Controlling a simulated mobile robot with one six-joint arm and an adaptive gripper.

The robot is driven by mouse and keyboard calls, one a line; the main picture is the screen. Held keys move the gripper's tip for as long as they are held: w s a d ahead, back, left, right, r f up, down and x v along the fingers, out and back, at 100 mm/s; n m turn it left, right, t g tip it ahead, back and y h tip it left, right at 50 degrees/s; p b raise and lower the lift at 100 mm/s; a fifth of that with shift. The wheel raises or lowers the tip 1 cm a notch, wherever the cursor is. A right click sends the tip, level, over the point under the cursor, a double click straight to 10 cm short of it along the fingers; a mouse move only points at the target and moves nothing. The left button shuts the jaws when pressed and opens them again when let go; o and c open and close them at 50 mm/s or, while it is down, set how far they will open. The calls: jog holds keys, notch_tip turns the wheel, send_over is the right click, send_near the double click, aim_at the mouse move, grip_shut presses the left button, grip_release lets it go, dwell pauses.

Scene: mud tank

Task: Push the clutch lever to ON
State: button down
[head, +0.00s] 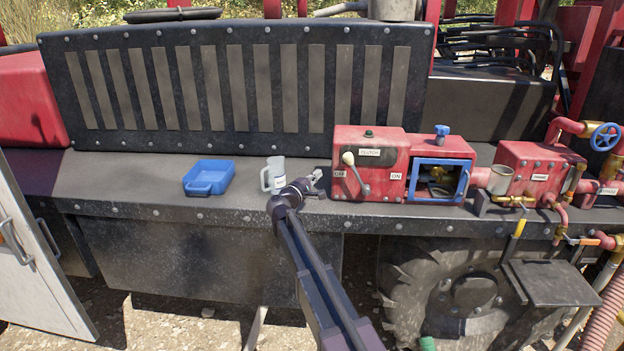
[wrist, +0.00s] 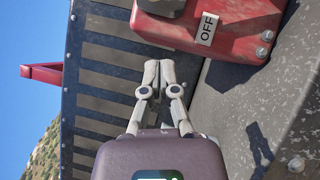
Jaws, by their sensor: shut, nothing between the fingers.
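The clutch lever (head: 348,159) is on the front of the red clutch box (head: 378,143). Its pale knob leans up and left, on the side of the OFF label (head: 339,173). The ON label (head: 396,176) is at the lower right of the same face. My gripper (head: 316,175) is just left of the box, apart from the lever. In the wrist view my gripper (wrist: 158,66) is shut and empty, its fingertips near the red box. The OFF label (wrist: 207,28) shows there; the lever cannot be clearly made out.
A blue tray (head: 208,193) and a clear jug (head: 274,173) stand on the dark deck left of my gripper. Right of the clutch box are a blue-framed opening (head: 438,182), a metal cup (head: 501,178) and red pipework. A slatted black panel (head: 240,80) rises behind.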

jog(key=w+d+r+p, duration=0.1)
jog(key=w+d+r, duration=0.1)
jog(key=w+d, duration=0.2)
jog(key=shift+w+d+p, duration=0.35)
jog(key=shift+d+p, duration=0.05)
jog(key=shift+d, duration=1.35)
jog(key=shift+a+r, duration=0.1)
jog(key=shift+a, duration=0.15)
